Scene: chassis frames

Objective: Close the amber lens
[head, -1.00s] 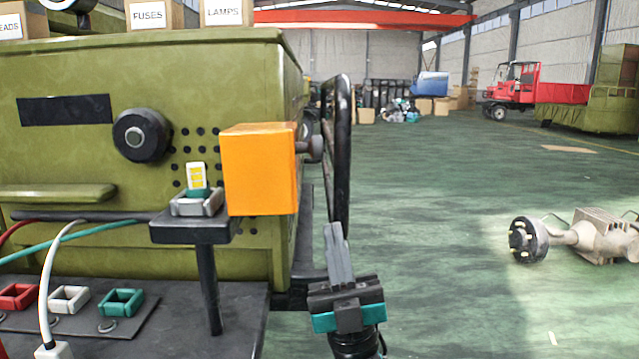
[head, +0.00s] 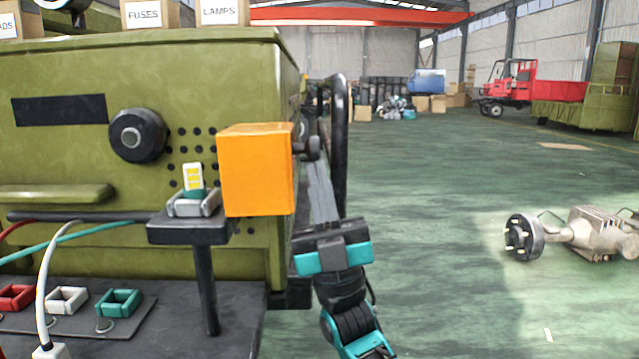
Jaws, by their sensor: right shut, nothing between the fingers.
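The amber lens (head: 256,172) is an orange box at the right edge of the green chassis, with a dark knob (head: 312,148) on its right side. To its left, a small lamp with yellow segments (head: 194,178) stands uncovered in a grey socket (head: 193,204) on a dark stand (head: 187,227). My right gripper (head: 318,170) is shut and empty, its fingers pointing up just right of the lens. The fingertips are close below the knob; I cannot tell whether they touch it. My left gripper is not in view.
The green chassis (head: 60,160) fills the left, with a black round knob (head: 137,135) on its front. A black upright rail (head: 339,150) stands behind my right gripper. Red, white and green sockets (head: 118,303) and cables lie at lower left.

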